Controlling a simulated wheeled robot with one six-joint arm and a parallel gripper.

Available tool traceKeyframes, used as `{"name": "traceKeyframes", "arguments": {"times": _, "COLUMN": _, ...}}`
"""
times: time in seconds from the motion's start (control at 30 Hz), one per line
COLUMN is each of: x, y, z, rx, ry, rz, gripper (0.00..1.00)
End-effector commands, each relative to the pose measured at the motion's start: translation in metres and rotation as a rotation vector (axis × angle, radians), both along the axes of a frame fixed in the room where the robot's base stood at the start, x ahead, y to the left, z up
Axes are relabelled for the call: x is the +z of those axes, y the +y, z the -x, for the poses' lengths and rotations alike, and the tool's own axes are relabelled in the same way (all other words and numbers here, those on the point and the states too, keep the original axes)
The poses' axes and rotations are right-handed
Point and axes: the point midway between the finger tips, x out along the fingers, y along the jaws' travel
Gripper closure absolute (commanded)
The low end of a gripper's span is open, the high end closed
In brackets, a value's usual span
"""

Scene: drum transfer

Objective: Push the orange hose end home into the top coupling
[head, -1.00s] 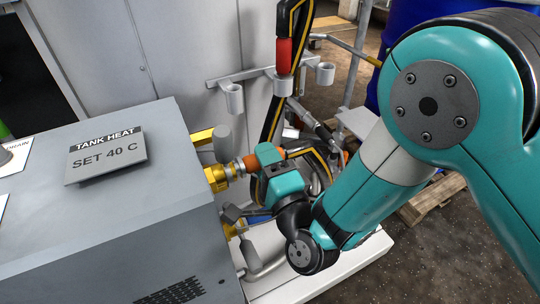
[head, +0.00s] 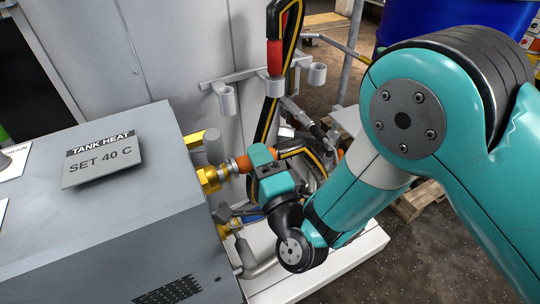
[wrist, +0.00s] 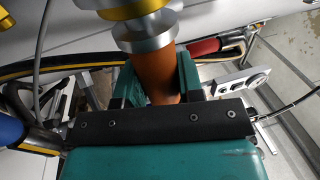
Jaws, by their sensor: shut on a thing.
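The orange hose end (head: 243,163) is in my gripper (head: 262,158), with its silver front at the gold top coupling (head: 208,178) on the grey cabinet's side. In the wrist view the orange sleeve (wrist: 154,70) stands between the two teal fingers of my gripper (wrist: 155,82). The sleeve's silver collar and a gold ring (wrist: 135,10) lie in line beyond it. The hose end looks lined up with the coupling. I cannot tell how deep it sits, as the joint is small in the head view and cut off in the wrist view.
The grey cabinet (head: 120,225) with the TANK HEAT sign (head: 103,158) is at left. A yellow handle (head: 198,138) is just above the coupling. A rack with grey cups (head: 227,99) and a red-sleeved hose (head: 274,55) stand behind. A lower brass fitting (head: 225,217) is below.

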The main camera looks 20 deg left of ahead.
Motion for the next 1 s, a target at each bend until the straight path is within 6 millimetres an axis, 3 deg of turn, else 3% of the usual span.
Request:
{"name": "traceKeyframes", "arguments": {"times": 0.03, "x": 0.005, "y": 0.015, "z": 0.016, "rx": 0.046, "ry": 0.005, "rz": -0.012, "gripper": 1.0}}
{"name": "traceKeyframes", "arguments": {"times": 0.4, "x": 0.0, "y": 0.019, "z": 0.015, "rx": 0.051, "ry": 0.004, "rz": -0.007, "gripper": 1.0}}
{"name": "traceKeyframes", "arguments": {"times": 1.0, "x": 0.005, "y": -0.013, "z": -0.012, "rx": 0.034, "ry": 0.0, "rz": -0.018, "gripper": 1.0}}
